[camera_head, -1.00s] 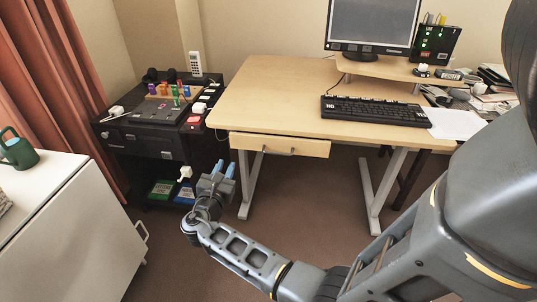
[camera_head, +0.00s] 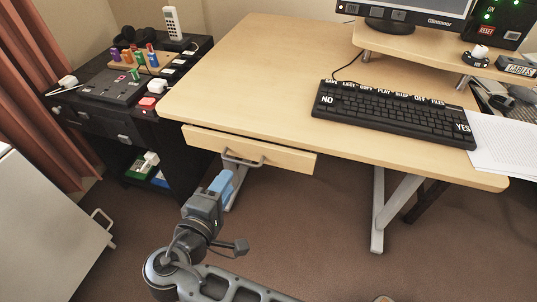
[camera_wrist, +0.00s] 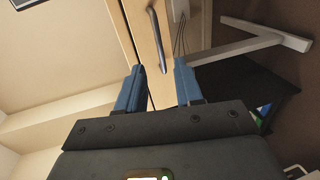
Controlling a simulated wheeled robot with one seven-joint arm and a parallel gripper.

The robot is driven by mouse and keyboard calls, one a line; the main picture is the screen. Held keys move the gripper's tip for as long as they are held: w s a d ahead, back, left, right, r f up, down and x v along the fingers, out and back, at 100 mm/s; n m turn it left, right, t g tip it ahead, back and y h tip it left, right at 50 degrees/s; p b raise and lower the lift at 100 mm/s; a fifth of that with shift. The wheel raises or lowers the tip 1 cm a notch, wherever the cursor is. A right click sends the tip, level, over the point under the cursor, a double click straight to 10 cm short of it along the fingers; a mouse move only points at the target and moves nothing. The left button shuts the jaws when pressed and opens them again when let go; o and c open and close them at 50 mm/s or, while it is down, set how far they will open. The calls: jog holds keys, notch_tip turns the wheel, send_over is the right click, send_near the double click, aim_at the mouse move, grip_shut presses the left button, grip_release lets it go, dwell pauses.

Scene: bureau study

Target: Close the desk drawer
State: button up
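The desk drawer (camera_head: 290,159) has a pale wood front below the left part of the desk's (camera_head: 250,75) front edge. How far it stands out cannot be told clearly. Its grey bar handle (camera_head: 243,160) runs along the front. My gripper (camera_head: 224,182) is just below and in front of the handle in the head view, apart from it. In the wrist view my gripper (camera_wrist: 158,77) shows two blue fingers spread apart with nothing held. The handle (camera_wrist: 156,38) lies ahead of the gap between them, on the drawer front (camera_wrist: 141,32).
A keyboard (camera_head: 395,115), monitor stand (camera_head: 440,55) and papers (camera_head: 505,145) are on the desk. A black cabinet (camera_head: 180,135) with small items stands at left. A white cabinet (camera_head: 45,225) is at lower left. Desk legs (camera_head: 378,215) stand below; brown floor is open in front.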

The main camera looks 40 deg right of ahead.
jog(key=x, duration=0.7)
jog(key=shift+w+d+b, duration=0.2)
jog(key=shift+d+b, duration=0.1)
grip_shut()
dwell(1.2)
